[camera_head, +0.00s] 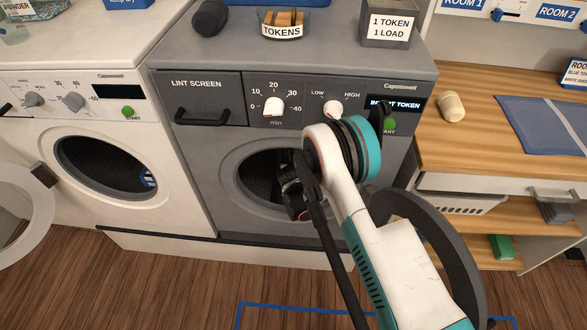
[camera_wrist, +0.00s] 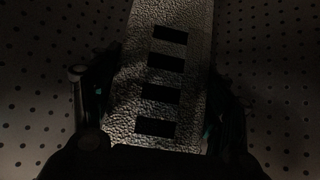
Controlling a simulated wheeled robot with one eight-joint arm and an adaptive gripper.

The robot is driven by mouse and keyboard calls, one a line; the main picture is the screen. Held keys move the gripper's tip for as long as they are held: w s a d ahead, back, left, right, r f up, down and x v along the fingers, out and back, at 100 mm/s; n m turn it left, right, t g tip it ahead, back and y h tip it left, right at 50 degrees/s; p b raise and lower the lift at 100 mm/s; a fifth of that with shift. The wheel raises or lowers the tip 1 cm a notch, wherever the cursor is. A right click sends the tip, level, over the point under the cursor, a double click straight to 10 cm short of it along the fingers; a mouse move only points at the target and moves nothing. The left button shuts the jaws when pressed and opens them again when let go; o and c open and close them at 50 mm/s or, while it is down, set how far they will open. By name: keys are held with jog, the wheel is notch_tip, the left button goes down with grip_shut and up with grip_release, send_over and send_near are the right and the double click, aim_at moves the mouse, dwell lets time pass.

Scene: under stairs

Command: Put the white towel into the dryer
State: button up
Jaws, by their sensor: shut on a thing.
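The grey dryer (camera_head: 205,150) stands in the middle of the head view, with its round opening uncovered and its door (camera_head: 462,265) swung out to the right, partly behind my arm. My gripper (camera_head: 290,187) is at the opening, pointing into the drum. In the wrist view, a pale, rough-textured cloth with dark rectangles, apparently the white towel (camera_wrist: 125,115), lies between the fingers of my gripper (camera_wrist: 158,112), which are shut on it. The perforated drum wall (camera_wrist: 270,60) is around it. The towel cannot be made out in the head view.
A token dish (camera_head: 283,25) and a grey box (camera_head: 391,22) stand on the dryer. The wooden counter (camera_head: 480,110) at right holds a blue mat (camera_head: 545,122).

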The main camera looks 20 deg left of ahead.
jog(key=shift+f, duration=0.2)
jog(key=o, duration=1.5)
jog(key=shift+r, duration=0.1)
jog(key=shift+s+r, duration=0.15)
jog(key=shift+r, duration=0.1)
jog(key=p+v, duration=0.2)
jog(key=v, duration=0.9)
jog(key=shift+s+r, duration=0.2)
jog(key=shift+d, duration=0.1)
